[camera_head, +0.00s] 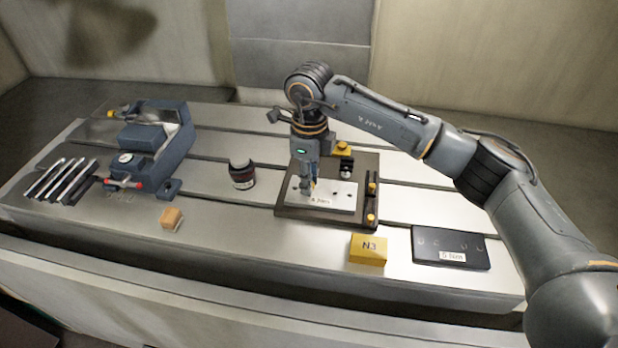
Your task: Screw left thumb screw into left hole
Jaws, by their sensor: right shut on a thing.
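My right gripper (309,189) points straight down over the left part of a pale metal plate (341,194). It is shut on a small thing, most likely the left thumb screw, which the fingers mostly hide. The plate lies on a dark brown base (290,215) and has a small white label at its front edge. The left hole is hidden under the gripper, so I cannot tell whether the screw is in it. A black knob on a bright stem (347,166) stands at the back right of the base. My left gripper is not in view.
A yellow N3 block (368,249) and a dark labelled plate (450,247) lie front right. A dark round container (242,174) stands left of the base. Further left are a wooden block (171,218), a blue-grey vise (160,145) and several metal bars (61,180).

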